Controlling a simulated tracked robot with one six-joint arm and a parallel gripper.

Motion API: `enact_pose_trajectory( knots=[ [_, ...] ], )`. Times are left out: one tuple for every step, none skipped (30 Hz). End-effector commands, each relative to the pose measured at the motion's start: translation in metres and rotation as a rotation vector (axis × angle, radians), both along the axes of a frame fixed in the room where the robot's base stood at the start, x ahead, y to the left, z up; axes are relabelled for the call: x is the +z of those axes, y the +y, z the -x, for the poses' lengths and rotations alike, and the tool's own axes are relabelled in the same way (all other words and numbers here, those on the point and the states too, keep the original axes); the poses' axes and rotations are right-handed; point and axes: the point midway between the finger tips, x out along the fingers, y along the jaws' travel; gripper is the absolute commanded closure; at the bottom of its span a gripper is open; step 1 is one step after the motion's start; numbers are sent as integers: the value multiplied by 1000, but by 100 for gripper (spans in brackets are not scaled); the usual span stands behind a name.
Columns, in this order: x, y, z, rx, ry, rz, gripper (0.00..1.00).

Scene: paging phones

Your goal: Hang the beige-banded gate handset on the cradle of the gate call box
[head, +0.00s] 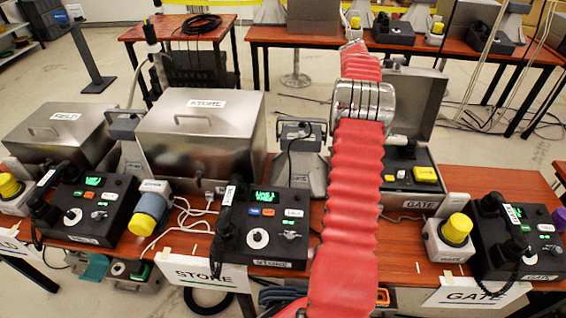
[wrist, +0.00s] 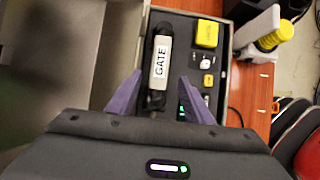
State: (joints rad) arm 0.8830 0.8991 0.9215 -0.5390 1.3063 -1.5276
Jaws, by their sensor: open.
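The gate call box is an open metal case. In the head view its panel (head: 412,168) shows partly behind my red arm, with the lid (head: 415,95) raised behind. In the wrist view, a dark handset with a pale band reading GATE (wrist: 161,60) lies along the left side of the call box panel (wrist: 225,75). I cannot tell if it sits in a cradle. My gripper (wrist: 161,76) is open, its purple fingers either side of the handset's near part, without clear contact.
A gate desk phone (head: 525,235) with its own pale-banded handset stands at the right, beside a yellow-capped lamp (head: 455,230). Store (head: 265,230) and field (head: 95,205) phones stand left. The raised lid (wrist: 55,60) fills the left of the wrist view.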

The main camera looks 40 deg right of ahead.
Motion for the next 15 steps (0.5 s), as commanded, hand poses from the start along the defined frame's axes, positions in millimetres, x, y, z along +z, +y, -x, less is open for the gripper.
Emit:
enact_pose_trajectory(
  knots=[
    [0, 0, 0, 0, -1, 1, 53],
    [1, 1, -1, 0, -2, 1, 53],
    [3, 3, -3, 0, -6, 3, 53],
    [5, 5, -5, 0, -9, 4, 53],
    [7, 8, -7, -2, -15, 6, 53],
    [12, 13, -11, -4, -26, 10, 53],
    [16, 18, -15, -7, -35, 13, 53],
    [20, 24, -19, -10, -45, 17, 53],
    [27, 32, -25, -14, -63, 23, 53],
    [33, 40, -30, -17, -76, 28, 53],
    [39, 48, -35, -22, -90, 32, 53],
    [47, 59, -42, -29, -111, 38, 53],
    [53, 68, -46, -33, -127, 41, 53],
    [58, 77, -51, -40, -143, 44, 53],
    [66, 90, -57, -46, -166, 50, 53]
  ],
)
